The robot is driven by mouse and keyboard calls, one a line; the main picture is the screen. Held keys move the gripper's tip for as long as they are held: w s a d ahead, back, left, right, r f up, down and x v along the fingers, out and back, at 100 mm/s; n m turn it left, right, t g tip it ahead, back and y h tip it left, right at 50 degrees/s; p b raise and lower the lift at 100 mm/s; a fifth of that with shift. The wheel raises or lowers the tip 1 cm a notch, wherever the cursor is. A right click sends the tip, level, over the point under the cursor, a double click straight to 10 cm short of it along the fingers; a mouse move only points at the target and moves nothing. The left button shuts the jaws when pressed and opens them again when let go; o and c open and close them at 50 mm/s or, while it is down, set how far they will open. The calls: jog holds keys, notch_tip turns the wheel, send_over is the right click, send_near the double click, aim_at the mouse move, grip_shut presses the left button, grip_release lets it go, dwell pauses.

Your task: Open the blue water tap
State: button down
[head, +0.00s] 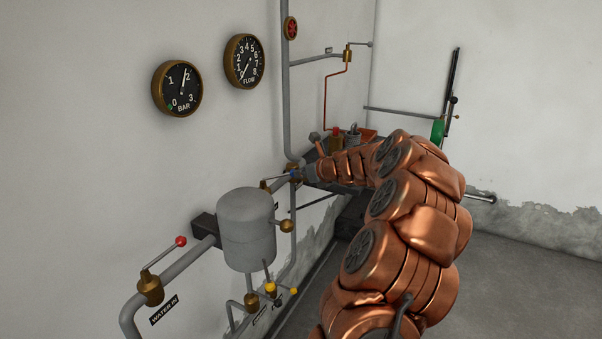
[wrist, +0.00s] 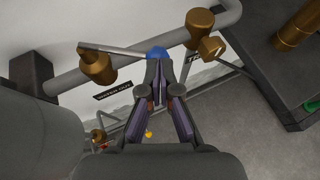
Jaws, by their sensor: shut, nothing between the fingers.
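The blue water tap has a blue ball knob (wrist: 157,53) on a thin grey lever (wrist: 118,49) and a brass valve body (wrist: 97,66) on a grey pipe. In the wrist view the lever lies roughly along the pipe, with the knob to the right of the valve. My gripper (wrist: 159,68) is shut and empty, its fingertips right at the knob and partly covering it. I cannot tell whether they touch. In the head view the blue knob (head: 292,174) shows small beside my gripper (head: 304,173), left of my copper-coloured arm.
A grey tank (head: 246,230) stands left of the tap. A dark bench (wrist: 285,80) is close on the right. The floor is clear at right.

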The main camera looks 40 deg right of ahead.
jog(key=shift+w+d+r+n+y+p, duration=0.15)
jog(key=shift+w+n+y+p, duration=0.2)
jog(key=shift+p, duration=0.3)
jog(key=w+n+y+p, duration=0.1)
jog(key=p, duration=0.1)
jog(key=w+d+n+y+p, duration=0.1)
jog(key=w+n+y+p, duration=0.1)
jog(key=p, duration=0.1)
jog(key=w+d+n+g+y+p, duration=0.1)
jog(key=w+n+y+p, duration=0.1)
jog(key=p, duration=0.1)
jog(key=shift+w+y, duration=0.1)
jog(key=shift+y, duration=0.15)
dwell(0.4)
jog(key=shift+w+p, duration=0.4)
jog(key=shift+p, duration=0.1)
jog(key=shift+s+a, duration=0.1)
jog(key=shift+s, duration=0.05)
dwell(0.6)
jog(key=shift+s+a, duration=0.35)
jog(key=shift+s, duration=0.2)
jog(key=d+f+b+v, duration=0.1)
jog(key=v, duration=1.2)
jog(key=shift+s+d, duration=0.25)
